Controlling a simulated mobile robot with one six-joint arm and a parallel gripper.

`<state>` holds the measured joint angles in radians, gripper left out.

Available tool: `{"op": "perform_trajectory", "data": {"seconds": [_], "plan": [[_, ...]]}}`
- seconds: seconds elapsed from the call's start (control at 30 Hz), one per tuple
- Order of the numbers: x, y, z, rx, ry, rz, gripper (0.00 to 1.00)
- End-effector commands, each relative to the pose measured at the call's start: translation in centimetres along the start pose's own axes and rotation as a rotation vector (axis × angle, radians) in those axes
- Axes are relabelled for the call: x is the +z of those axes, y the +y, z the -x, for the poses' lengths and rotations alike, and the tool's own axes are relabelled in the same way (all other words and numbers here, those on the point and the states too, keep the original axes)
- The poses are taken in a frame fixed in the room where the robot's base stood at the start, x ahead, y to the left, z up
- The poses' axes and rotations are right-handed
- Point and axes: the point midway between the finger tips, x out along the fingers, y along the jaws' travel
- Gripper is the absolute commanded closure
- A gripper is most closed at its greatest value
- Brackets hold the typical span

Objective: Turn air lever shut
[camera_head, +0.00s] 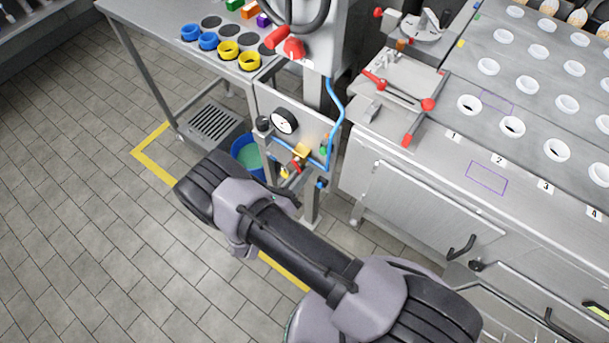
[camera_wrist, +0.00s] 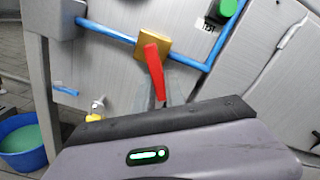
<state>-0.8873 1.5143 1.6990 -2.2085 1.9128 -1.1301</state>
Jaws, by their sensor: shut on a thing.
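The air lever is a red handle (camera_wrist: 153,68) on a brass valve block (camera_wrist: 152,46), set in a blue air line on a grey panel. It slants slightly from vertical in the wrist view, its lower end between my gripper's fingers. My gripper (camera_wrist: 166,88) is shut on the red lever; the housing hides part of the fingers. In the head view the brass block (camera_head: 302,150) and a bit of the red lever (camera_head: 296,165) show just beyond my wrist, which hides most of my gripper.
A pressure gauge (camera_head: 284,121) sits on the panel above the valve. A green button (camera_wrist: 228,8) lies up right of the lever. A blue bucket (camera_wrist: 22,142) stands on the floor at left. A steel counter with white cups (camera_head: 512,126) is at right.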

Motion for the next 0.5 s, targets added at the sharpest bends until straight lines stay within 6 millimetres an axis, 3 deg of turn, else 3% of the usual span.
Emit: {"op": "perform_trajectory", "data": {"seconds": [0.5], "plan": [[0.4,2.0,0.0,0.001,-0.001,-0.428,1.0]]}}
